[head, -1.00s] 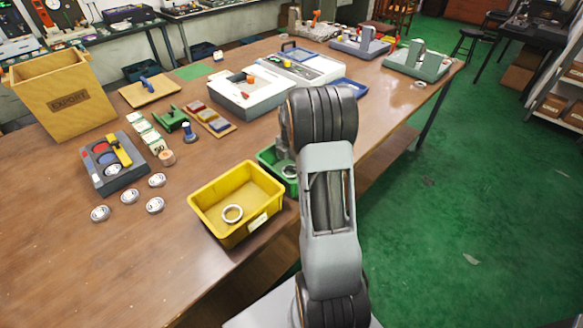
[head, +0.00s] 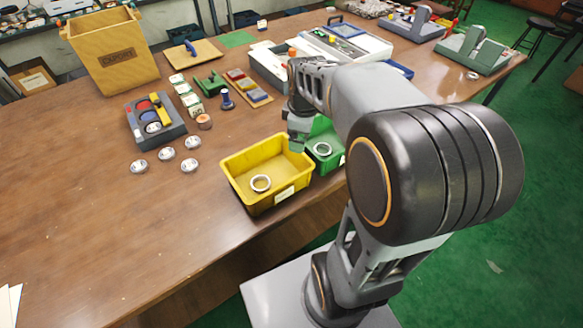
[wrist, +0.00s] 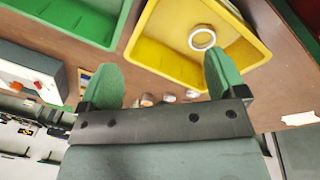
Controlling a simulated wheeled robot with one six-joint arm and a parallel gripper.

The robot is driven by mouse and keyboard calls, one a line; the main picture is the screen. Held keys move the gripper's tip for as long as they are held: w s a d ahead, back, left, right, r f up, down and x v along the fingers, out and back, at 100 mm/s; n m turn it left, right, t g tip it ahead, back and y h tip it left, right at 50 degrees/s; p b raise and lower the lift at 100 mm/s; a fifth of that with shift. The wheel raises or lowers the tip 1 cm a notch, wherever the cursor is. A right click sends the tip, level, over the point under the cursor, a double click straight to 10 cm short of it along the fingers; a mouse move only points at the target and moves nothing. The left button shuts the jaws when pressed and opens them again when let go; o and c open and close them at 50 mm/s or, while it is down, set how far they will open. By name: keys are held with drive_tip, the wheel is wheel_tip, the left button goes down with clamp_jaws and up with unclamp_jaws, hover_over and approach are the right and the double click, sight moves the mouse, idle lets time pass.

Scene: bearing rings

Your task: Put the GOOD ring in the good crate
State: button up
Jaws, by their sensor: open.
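A pale metal ring (head: 261,183) lies flat in the yellow crate (head: 238,189); the wrist view also shows this ring (wrist: 202,38) in the yellow crate (wrist: 150,42). A third ring (head: 472,75) lies on the table near the far right device. I cannot read which ring or crate is the good one. My gripper (head: 299,140) is over the crates' back edges. Its green fingers (wrist: 165,78) are apart with nothing between them.
Several white-faced round pieces (head: 166,154) lie left of the yellow crate, near a grey tray (head: 175,132). A wooden export box (head: 112,55) stands at the back left. Stamps and ink pads fill the middle.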

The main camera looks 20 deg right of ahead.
drive_tip(key=s+a+m+t, duration=0.1)
drive_tip(key=s+a+m, duration=0.7)
drive_tip(key=s+m, duration=0.2)
drive_tip(key=shift+s+f+t+y, duration=0.15)
drive_tip(key=shift+f+t+y, duration=0.15)
drive_tip(key=shift+f, duration=0.05)
drive_tip(key=shift+r+p, duration=0.8)
drive_tip(key=shift+r, duration=0.2)
